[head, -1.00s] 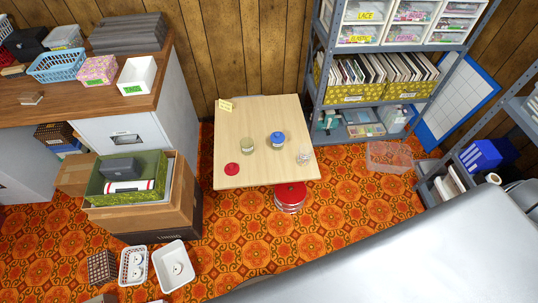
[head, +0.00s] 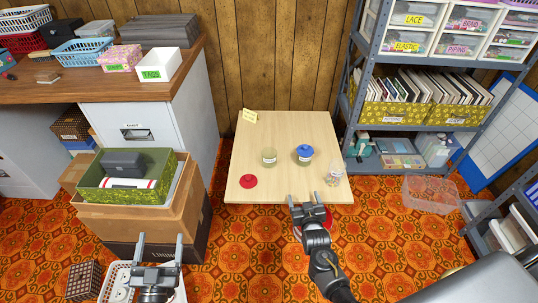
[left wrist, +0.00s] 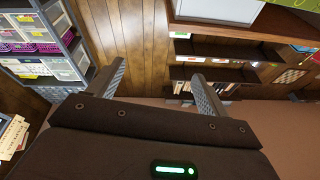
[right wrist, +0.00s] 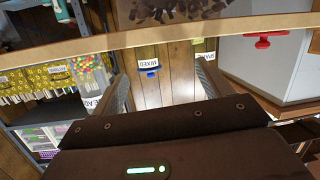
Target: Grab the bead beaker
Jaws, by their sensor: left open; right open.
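The bead beaker is a clear cup (head: 334,176) near the front right corner of the small wooden table (head: 270,185). The right wrist view shows it upside down, with colored beads and a partly visible label (right wrist: 92,78), beside one finger. My right gripper (head: 304,198) is open and empty at the table's front edge, left of the beaker and apart from it in the head view. My left gripper (head: 160,240) is open and empty, low at the left, away from the table; its fingers also show in the left wrist view (left wrist: 157,75).
On the table are a blue-lidded jar (head: 304,155), an open jar (head: 269,157), a red lid (head: 248,181) and a yellow card (head: 250,116). A grey shelf (head: 410,130) stands right of the table. A cardboard box (head: 135,218) stands left. A clear bin (head: 430,195) lies on the floor.

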